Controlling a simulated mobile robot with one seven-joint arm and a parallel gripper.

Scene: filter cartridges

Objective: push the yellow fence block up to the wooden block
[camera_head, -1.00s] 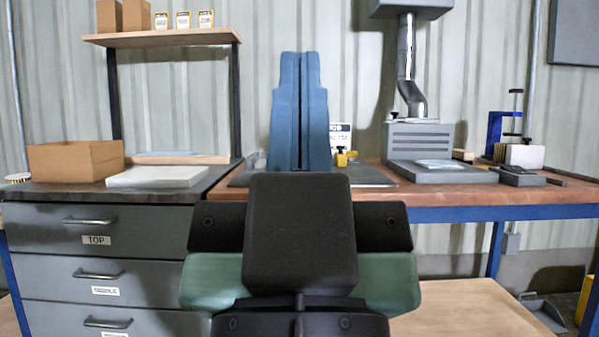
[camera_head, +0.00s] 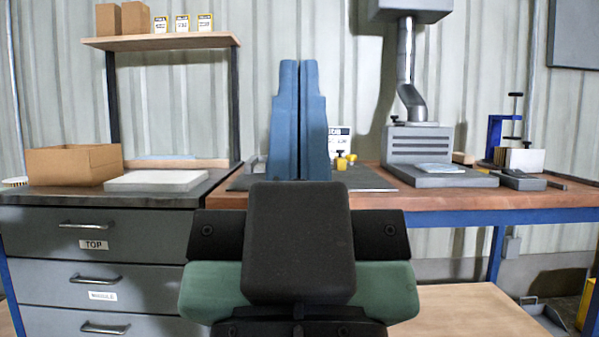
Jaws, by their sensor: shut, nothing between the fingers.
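My gripper (camera_head: 299,66) shows from behind as two blue fingers standing side by side, shut and empty, above my dark wrist. A small yellow piece with a black knob (camera_head: 341,162) stands on the dark mat just right of the fingers; it looks like the yellow fence block. A second bit of yellow shows beside it, and I cannot tell whether it is the same piece. A small wooden piece (camera_head: 463,158) lies farther right, behind the grey machine; I cannot tell whether it is the wooden block. The fingers and wrist hide part of the mat.
The dark mat (camera_head: 377,180) lies on the wooden bench. A grey machine (camera_head: 425,175) with a duct and a blue clamp stand (camera_head: 494,135) are to the right. A cardboard box (camera_head: 74,165) and a white slab (camera_head: 157,180) sit on the drawer cabinet at left.

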